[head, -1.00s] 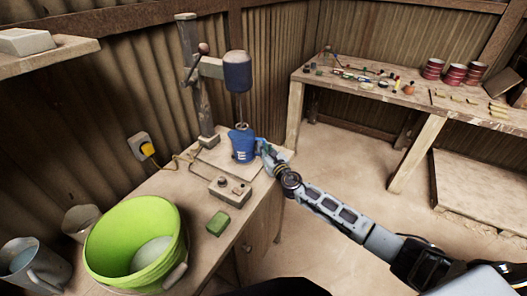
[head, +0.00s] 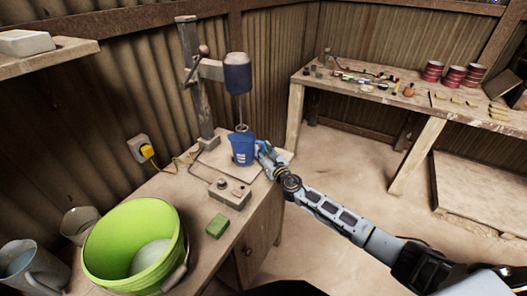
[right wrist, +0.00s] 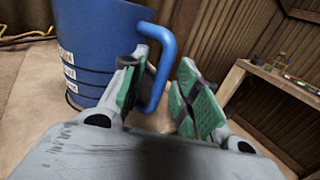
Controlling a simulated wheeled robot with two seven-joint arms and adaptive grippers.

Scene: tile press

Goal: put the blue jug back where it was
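The blue jug (head: 243,151) stands upright on the pale base board of the mixing stand, just below and in front of the whisk (head: 241,129). It has a white label, and in the right wrist view the jug (right wrist: 95,50) fills the upper left. Its handle (right wrist: 165,60) reaches between the green-padded fingers of my right gripper (right wrist: 163,85). Gaps show beside the handle, so the fingers look open around it. In the head view my right gripper (head: 265,150) is at the jug's right side. My left gripper is not in view.
A control box (head: 230,191) with a cable and a green block (head: 217,226) lie in front of the stand. A green bucket (head: 105,225) and grey jug (head: 30,270) stand at the left. The motor (head: 237,75) hangs above the jug. A shelf bench (head: 400,97) is behind.

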